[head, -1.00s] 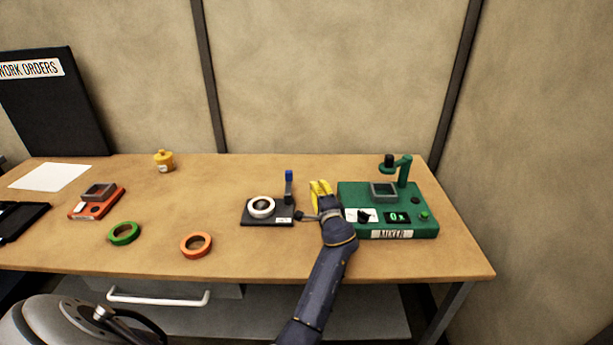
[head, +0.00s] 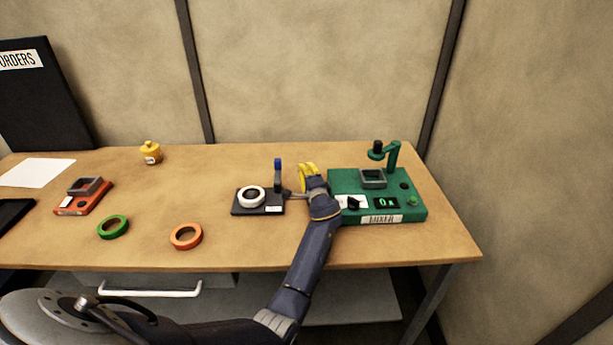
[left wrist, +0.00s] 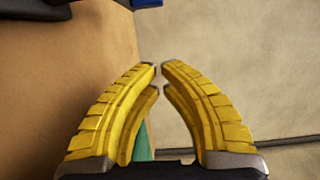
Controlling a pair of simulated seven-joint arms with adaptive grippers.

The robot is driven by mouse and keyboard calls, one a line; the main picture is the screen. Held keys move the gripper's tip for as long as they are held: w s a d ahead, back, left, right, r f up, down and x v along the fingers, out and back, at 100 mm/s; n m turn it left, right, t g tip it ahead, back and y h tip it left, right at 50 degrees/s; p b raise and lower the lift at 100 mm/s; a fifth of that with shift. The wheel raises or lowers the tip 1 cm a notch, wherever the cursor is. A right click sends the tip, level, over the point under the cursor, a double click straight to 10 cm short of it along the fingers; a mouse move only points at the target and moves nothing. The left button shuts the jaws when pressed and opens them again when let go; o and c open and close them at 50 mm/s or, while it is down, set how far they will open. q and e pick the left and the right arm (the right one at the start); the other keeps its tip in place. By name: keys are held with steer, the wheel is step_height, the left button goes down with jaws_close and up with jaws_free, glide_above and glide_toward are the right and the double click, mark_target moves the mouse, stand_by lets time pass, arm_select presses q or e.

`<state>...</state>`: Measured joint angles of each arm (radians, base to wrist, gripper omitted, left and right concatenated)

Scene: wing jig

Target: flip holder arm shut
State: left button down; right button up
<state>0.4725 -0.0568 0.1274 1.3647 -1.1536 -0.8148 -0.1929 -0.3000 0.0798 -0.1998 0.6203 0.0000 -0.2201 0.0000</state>
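The holder has a dark flat base (head: 243,210) with a white ring (head: 252,197) lying on it. Its arm (head: 278,172) stands upright at the back right of the base and has a blue tip. My left gripper (head: 307,168), with yellow fingers, is just right of the upright arm and appears apart from it. In the left wrist view the fingertips (left wrist: 160,70) meet almost completely, with nothing held between them. A blue piece (left wrist: 148,3) shows at that view's top edge, mostly cut off. My right gripper is not in view.
A green mixer (head: 345,184) with a raised arm stands close on the right of my gripper. Orange (head: 174,239) and green (head: 102,233) rings, a red device (head: 70,210) and a yellow bottle (head: 150,153) are to the left. The table front is clear.

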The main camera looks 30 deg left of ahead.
mark_target(278, 170)
arm_select(q)
steer(key=x, duration=0.5)
steer(key=shift+s, duration=0.15)
steer(key=shift+s+a, duration=0.55)
steer(key=shift+a, duration=0.25)
steer(key=shift+s+a, duration=0.45)
steer(key=shift+a, duration=0.35)
steer(key=shift+a, duration=0.15)
